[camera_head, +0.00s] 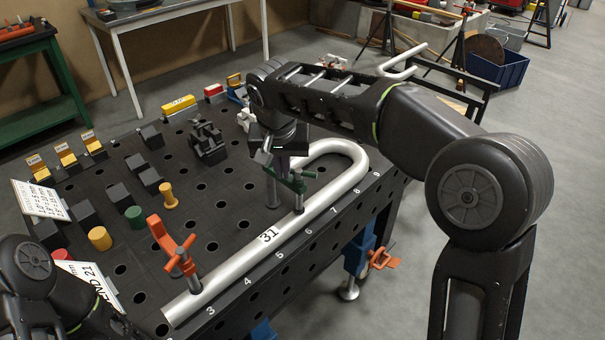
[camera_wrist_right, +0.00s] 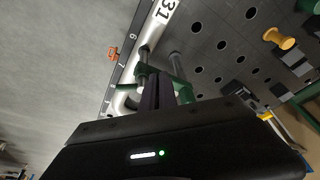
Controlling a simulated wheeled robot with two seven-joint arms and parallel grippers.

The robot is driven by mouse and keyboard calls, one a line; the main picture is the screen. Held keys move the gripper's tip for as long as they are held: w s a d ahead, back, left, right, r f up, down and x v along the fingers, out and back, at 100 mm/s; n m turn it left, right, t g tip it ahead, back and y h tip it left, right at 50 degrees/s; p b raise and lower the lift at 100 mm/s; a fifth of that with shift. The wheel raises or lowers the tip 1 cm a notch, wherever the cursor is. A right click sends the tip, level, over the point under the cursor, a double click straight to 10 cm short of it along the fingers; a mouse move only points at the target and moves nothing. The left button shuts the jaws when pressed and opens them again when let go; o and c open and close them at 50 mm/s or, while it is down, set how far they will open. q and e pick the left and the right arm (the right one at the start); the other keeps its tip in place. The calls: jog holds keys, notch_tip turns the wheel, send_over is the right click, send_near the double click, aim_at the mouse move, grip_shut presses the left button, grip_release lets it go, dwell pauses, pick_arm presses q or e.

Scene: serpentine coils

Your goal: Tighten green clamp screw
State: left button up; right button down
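The green clamp (camera_head: 298,183) stands on the black table, and its screw end rests on the bent silver pipe (camera_head: 237,262) near the bend. It also shows in the right wrist view (camera_wrist_right: 180,90), partly hidden behind my fingers. My right gripper (camera_head: 284,158) is right over the clamp's top. In the right wrist view its dark fingers (camera_wrist_right: 158,92) are close together at the green bar. Whether they hold the screw handle is hidden. My left arm shows at the lower left, with its gripper out of view.
An orange clamp (camera_head: 176,249) holds the pipe's near end. Black blocks, yellow and green cylinders, and a yellow spool (camera_head: 168,196) stand on the left of the perforated table (camera_head: 215,225).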

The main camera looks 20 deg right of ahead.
jog(key=shift+w+d+m+p, duration=0.2)
jog(key=shift+w+p, duration=0.05)
jog(key=shift+w, duration=0.6)
jog(key=shift+w+d+m+p, duration=0.15)
jog(key=shift+w+m+p, duration=0.1)
jog(key=shift+w, duration=0.55)
jog(key=shift+w+d+m+h, duration=0.2)
jog(key=shift+w+m+h, duration=0.1)
jog(key=shift+m, duration=0.45)
jog(key=shift+w+d+p, duration=0.1)
jog(key=shift+d+p, duration=0.1)
jog(key=shift+p, duration=0.2)
jog(key=shift+w+d+m+g+h+p, duration=0.2)
jog(key=shift+d+m+g+h+p, duration=0.1)
jog(key=shift+m, duration=0.8)
jog(key=shift+w+d+m+g+h+p, duration=0.1)
jog(key=shift+d+m+g+h+p, duration=0.2)
jog(key=shift+m, duration=0.65)
jog(key=shift+w+d+m+g+h+p, duration=0.1)
jog(key=shift+d+m+p, duration=0.25)
jog(key=shift+m, duration=0.6)
jog(key=shift+s, duration=0.1)
